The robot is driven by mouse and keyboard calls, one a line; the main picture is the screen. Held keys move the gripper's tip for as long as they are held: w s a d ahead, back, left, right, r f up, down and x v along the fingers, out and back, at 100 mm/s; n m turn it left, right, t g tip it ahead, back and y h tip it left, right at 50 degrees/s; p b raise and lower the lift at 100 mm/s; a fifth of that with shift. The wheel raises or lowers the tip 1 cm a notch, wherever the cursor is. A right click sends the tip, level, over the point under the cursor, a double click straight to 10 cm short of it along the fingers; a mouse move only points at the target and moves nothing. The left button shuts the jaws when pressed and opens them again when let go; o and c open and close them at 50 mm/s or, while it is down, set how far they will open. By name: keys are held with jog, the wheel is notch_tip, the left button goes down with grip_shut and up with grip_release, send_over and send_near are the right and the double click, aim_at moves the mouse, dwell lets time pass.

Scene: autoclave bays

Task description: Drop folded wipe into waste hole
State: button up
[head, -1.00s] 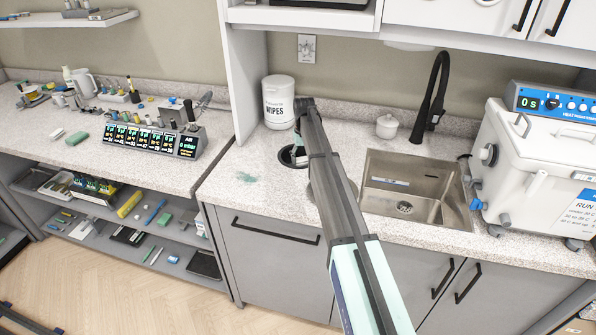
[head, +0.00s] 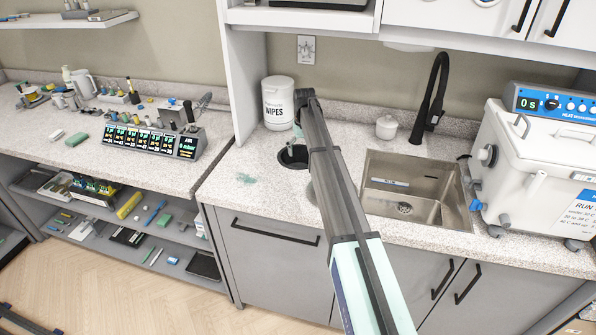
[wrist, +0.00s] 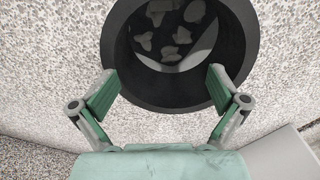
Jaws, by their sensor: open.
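The waste hole is a round black opening in the counter (head: 283,162). In the wrist view its dark rim (wrist: 245,45) fills the upper middle, and several pale crumpled pieces (wrist: 170,35) lie inside. I cannot tell whether one of them is the folded wipe; no wipe shows between my fingers. My gripper (wrist: 163,90) is open and empty, its green-padded fingers on either side of the hole's near edge. In the head view my arm hides most of the gripper, which is at the hole.
A white wipes tub (head: 279,103) stands just behind the hole. A teal smear (head: 246,179) marks the counter to its left. A steel sink (head: 440,205) with a black tap (head: 430,100) is to the right, beside a white water bath (head: 535,160).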

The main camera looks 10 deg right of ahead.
notch_tip(320, 180, up, 8)
jog(key=shift+a, duration=0.3)
dwell(0.3)
